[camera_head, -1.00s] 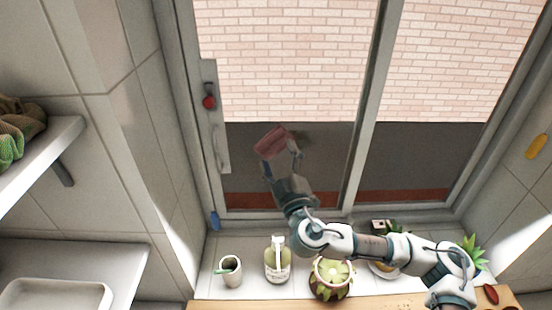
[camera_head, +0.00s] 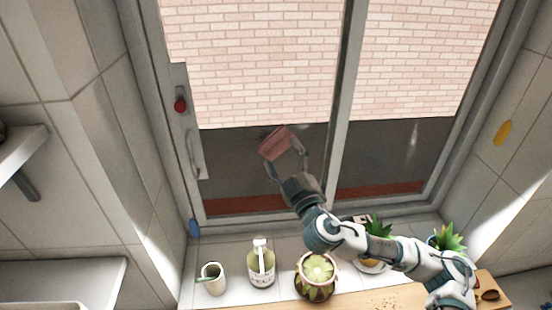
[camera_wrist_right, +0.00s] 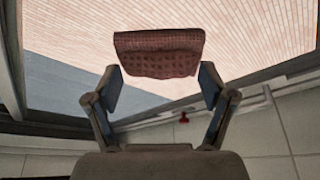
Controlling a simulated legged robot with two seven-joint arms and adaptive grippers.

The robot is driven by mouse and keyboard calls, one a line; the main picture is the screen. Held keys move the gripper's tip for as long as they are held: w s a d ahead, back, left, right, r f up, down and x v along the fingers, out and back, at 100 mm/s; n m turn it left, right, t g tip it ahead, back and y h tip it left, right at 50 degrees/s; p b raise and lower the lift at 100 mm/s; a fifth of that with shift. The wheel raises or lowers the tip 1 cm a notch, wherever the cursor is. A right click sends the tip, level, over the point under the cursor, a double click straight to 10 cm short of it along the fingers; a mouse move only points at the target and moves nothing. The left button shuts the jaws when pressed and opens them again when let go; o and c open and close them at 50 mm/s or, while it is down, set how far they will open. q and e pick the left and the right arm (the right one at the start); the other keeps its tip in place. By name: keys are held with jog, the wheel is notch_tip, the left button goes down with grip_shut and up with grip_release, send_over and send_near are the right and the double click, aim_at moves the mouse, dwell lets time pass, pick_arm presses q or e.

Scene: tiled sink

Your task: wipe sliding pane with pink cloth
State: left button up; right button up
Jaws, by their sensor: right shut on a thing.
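The pink cloth (camera_head: 277,143) is at the fingertips of my right gripper (camera_head: 287,168), in front of the lower part of the left window pane (camera_head: 240,165). In the right wrist view the cloth (camera_wrist_right: 160,53) spans between the two fingers of the gripper (camera_wrist_right: 160,85), which is shut on it. I cannot tell whether the cloth touches the glass. The left pane has a metal handle (camera_head: 194,152) and a red knob (camera_head: 180,105) on its left frame. My left gripper is not in view.
On the sill below stand a cup (camera_head: 213,278), a soap bottle (camera_head: 261,264) and a potted succulent (camera_head: 317,275). Another plant (camera_head: 379,228) is partly behind my right arm. A shelf (camera_head: 22,150) juts from the left wall. A yellow object (camera_head: 503,132) is on the right wall.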

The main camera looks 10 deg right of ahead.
aim_at(262, 148)
jog(key=shift+d, duration=2.1)
jog(key=shift+a, duration=5.65)
jog(key=shift+s+a+p, duration=0.1)
jog(key=shift+s+p, duration=0.35)
jog(key=shift+s, duration=2.45)
